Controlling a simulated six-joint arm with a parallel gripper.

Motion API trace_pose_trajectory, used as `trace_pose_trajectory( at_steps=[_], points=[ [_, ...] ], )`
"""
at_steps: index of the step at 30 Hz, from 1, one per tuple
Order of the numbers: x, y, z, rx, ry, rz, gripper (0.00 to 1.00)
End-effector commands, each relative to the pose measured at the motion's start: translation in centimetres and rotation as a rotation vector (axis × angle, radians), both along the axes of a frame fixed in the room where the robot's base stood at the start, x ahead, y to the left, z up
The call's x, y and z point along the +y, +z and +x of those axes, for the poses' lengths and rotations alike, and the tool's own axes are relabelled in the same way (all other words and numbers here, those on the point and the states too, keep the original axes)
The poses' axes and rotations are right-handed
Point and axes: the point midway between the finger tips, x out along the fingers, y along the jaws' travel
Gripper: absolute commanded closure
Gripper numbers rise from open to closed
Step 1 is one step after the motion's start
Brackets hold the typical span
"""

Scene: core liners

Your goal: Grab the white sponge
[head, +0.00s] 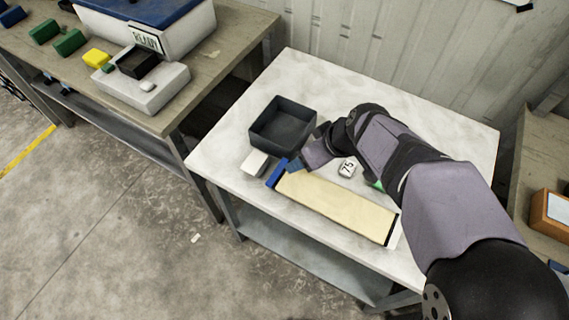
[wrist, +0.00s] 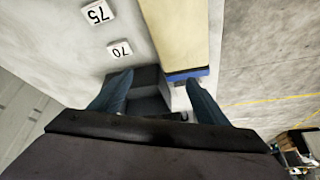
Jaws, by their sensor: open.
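The white sponge (head: 255,163) is a small pale block lying on the white table, just left of the blue-capped end of a long cream core liner (head: 335,208) in the head view. I cannot clearly make it out in the wrist view. My gripper (wrist: 158,95) is open, with its two blue-grey fingers apart and nothing seen held. In the head view its fingers are above the table near the blue cap (head: 276,173), to the right of the sponge and apart from it. My arm hides part of the gripper there.
A dark open tray (head: 262,138) stands behind the sponge. A tag marked 75 (head: 347,168) lies behind the liner; a 70 tag (wrist: 120,50) shows in the wrist view. The table's front-left edge is close to the sponge. Another bench (head: 190,100) holds coloured blocks at left.

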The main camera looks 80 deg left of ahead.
Motion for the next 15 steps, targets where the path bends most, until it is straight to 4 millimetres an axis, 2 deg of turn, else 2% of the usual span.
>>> trace_pose_trajectory(
  at_steps=[1,3,6,9,15],
  points=[
    [1.2,-0.5,-2.8,-0.002,0.067,0.016,0.31],
    [2.2,-0.6,-5.6,-0.003,0.133,0.037,0.31],
    [3.1,-0.8,-8.3,-0.005,0.196,0.058,0.31],
    [3.5,-0.8,-9.6,-0.005,0.225,0.068,0.31],
    [3.7,-1.0,-9.9,-0.005,0.23,0.07,0.31]
  ],
)
